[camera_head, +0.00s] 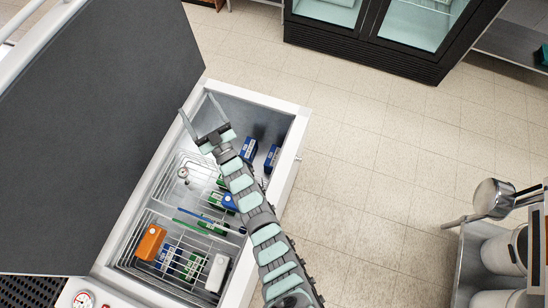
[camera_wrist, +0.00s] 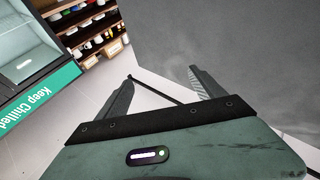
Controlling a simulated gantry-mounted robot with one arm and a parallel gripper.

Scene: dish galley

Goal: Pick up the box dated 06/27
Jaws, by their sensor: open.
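Several small boxes lie in an open chest freezer (camera_head: 288,165) in the head view. An orange box (camera_head: 150,242) and a white box (camera_head: 217,272) are in the near wire basket, with blue and green boxes between them. Two blue boxes (camera_head: 248,149) (camera_head: 272,158) stand in the far right part. More green and blue boxes lie mid-freezer, partly hidden by my arm. No date is readable, so I cannot tell which box says 06/27. My gripper (camera_head: 196,103) is open and empty near the freezer's far left corner, beside the lid. The wrist view shows its spread fingers (camera_wrist: 160,78) and no box.
The raised dark lid (camera_head: 100,100) stands along the freezer's left side, close to my gripper. Wire baskets (camera_head: 152,213) divide the inside. A glass-door cooler (camera_head: 370,40) stands at the back. A counter with pots (camera_head: 492,198) is at the right. The tiled floor between is clear.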

